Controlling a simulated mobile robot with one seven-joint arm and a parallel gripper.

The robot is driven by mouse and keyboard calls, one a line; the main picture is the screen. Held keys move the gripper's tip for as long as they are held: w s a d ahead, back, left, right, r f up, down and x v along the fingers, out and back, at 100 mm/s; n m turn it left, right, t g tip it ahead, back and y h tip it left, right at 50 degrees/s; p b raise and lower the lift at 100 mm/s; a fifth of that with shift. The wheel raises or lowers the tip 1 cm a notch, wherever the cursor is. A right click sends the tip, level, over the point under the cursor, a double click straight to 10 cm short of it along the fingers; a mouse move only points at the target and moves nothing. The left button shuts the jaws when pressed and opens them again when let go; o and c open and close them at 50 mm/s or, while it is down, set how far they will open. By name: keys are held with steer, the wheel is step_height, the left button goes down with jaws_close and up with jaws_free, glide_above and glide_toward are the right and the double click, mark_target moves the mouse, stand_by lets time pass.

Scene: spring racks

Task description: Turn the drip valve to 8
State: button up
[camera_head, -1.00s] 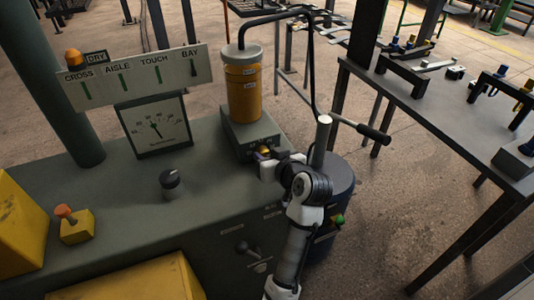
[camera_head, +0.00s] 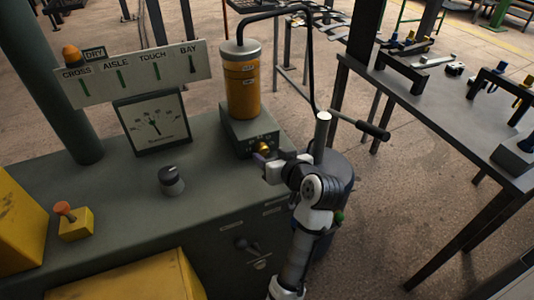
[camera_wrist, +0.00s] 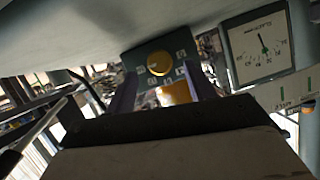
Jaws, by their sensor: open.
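The drip valve is a round yellow knob (camera_head: 264,147) on the front of the grey block under a yellow reservoir (camera_head: 243,85). In the wrist view the knob (camera_wrist: 159,66) sits on a dark plate with small number labels around it. The labels and the knob's setting are too small to read surely. My gripper (camera_head: 262,160) is just in front of and below the knob in the head view. In the wrist view my gripper's (camera_wrist: 165,92) two fingers stand apart on either side of the knob, with no contact visible.
A dial gauge (camera_head: 152,124), a black knob (camera_head: 171,180) and an orange button on a yellow box (camera_head: 75,221) are on the grey bench. A labelled sign (camera_head: 133,75) stands behind. A dark hose (camera_head: 275,14) arches above my arm. A post with a black-handled bar (camera_head: 360,127) stands right of my gripper.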

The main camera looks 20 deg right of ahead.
steer(key=v, duration=1)
steer(key=shift+s, duration=0.35)
steer(key=shift+s, duration=0.1)
